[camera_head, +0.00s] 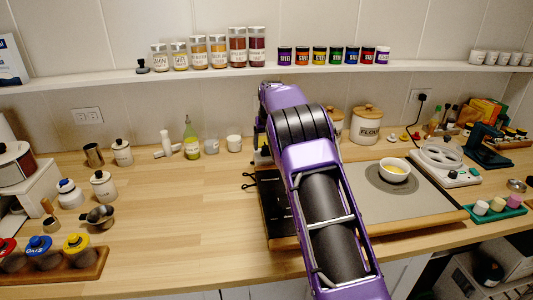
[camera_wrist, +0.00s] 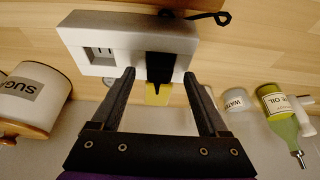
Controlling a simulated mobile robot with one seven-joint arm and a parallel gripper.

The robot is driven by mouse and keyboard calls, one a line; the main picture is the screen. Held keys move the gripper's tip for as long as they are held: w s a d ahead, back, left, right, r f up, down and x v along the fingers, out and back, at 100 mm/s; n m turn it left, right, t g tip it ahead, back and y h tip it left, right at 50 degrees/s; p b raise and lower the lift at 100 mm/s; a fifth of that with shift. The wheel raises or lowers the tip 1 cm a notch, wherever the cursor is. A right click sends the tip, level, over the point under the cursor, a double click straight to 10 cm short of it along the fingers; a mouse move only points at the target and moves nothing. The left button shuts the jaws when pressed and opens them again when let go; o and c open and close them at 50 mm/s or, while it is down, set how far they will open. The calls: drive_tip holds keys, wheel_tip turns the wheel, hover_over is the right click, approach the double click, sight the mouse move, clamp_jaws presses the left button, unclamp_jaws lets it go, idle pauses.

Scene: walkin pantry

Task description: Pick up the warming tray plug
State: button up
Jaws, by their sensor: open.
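A black block with a yellow end, which looks like the warming tray plug (camera_wrist: 158,67), sits at a pale grey outlet box (camera_wrist: 125,31) in the wrist view. I cannot tell whether it is fully seated in the box. My gripper (camera_wrist: 159,77) is open, with one finger on each side of the black and yellow piece. I cannot tell whether either finger touches it. A black cord (camera_wrist: 207,17) with a looped end shows behind the box. In the head view my arm hides the fingertips and most of the box; the black tray (camera_head: 272,205) is partly covered.
A sugar canister (camera_wrist: 35,95) stands left in the wrist view. A green oil bottle (camera_wrist: 279,112) and a water jar (camera_wrist: 236,100) stand right. In the head view a bowl (camera_head: 395,170) sits on the grey board. The left middle counter (camera_head: 180,210) is clear.

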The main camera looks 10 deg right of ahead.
sight(267, 148)
drive_tip(key=shift+w+f, duration=0.25)
drive_tip(key=shift+f, duration=0.35)
clamp_jaws()
drive_tip(key=shift+r, duration=0.1)
wheel_tip(267, 148, up, 15)
drive_tip(key=p, duration=0.1)
drive_tip(key=shift+p, duration=0.4)
idle(0.7)
